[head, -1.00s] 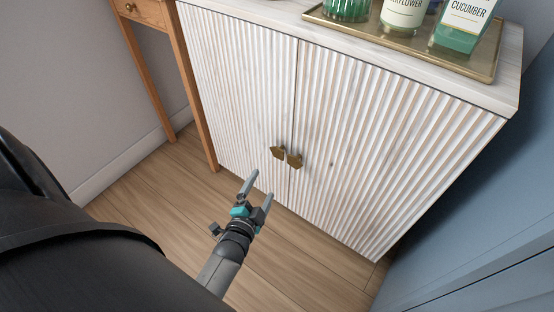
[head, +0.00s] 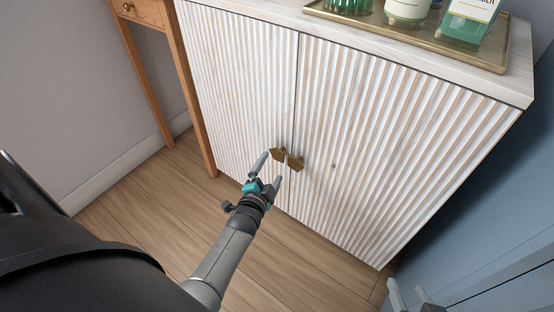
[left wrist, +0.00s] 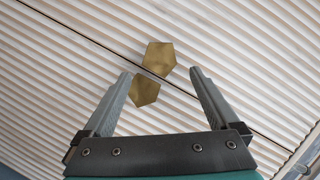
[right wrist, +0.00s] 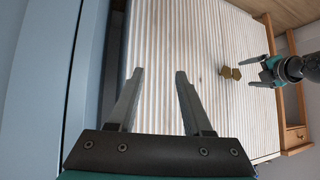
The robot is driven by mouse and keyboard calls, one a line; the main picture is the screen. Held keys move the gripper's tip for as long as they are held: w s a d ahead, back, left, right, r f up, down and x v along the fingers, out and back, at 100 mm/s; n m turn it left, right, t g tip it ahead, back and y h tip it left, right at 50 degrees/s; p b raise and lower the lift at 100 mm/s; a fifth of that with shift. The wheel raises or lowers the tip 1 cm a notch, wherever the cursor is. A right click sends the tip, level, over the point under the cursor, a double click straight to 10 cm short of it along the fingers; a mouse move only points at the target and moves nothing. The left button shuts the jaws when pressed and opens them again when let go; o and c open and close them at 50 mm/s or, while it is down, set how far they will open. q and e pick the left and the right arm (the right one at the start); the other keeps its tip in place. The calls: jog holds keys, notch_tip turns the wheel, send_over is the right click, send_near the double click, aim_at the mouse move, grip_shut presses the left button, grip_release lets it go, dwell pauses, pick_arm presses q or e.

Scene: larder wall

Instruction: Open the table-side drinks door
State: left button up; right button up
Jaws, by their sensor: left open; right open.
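The white ribbed cabinet has two closed doors: the table-side door (head: 240,90) on the left and the other door (head: 400,130) on the right. Each has a brass knob by the central seam, the table-side knob (head: 277,155) and the other knob (head: 295,163). My left gripper (head: 271,164) is open just below and left of the knobs. In the left wrist view, both knobs show ahead of the open left fingers (left wrist: 160,80), with nothing held. My right gripper (right wrist: 160,73) is open and empty, facing the other door; its fingers show at the head view's lower right.
A wooden table (head: 150,14) stands left of the cabinet. A brass tray (head: 430,36) with green and white bottles and jars sits on top. A blue surface (head: 500,220) is close on the right. The wooden floor (head: 150,230) in front is clear.

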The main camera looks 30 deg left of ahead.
aim_at(278, 155)
pick_arm(q)
jog(key=shift+b+x, duration=0.55)
jog(key=shift+x, duration=0.5)
jog(key=shift+w+a+f+b, duration=0.2)
jog(key=shift+w+b, duration=0.25)
jog(key=shift+w, duration=0.2)
jog(key=shift+b+x, duration=0.55)
jog(key=shift+x, duration=0.35)
jog(key=shift+w+a+f+b, duration=0.1)
jog(key=shift+w+b, duration=0.25)
jog(key=shift+w, duration=0.25)
pick_arm(e)
jog(key=a+r+t+y, duration=0.3)
jog(key=a+t, duration=0.2)
jog(key=t, duration=0.2)
jog(key=shift+a+r+m, duration=0.15)
jog(key=shift+a+m, duration=0.15)
jog(key=shift+m, duration=0.1)
pick_arm(q)
grip_shut()
pick_arm(e)
jog(key=shift+w, duration=0.1)
pick_arm(q)
jog(key=shift+a, duration=0.1)
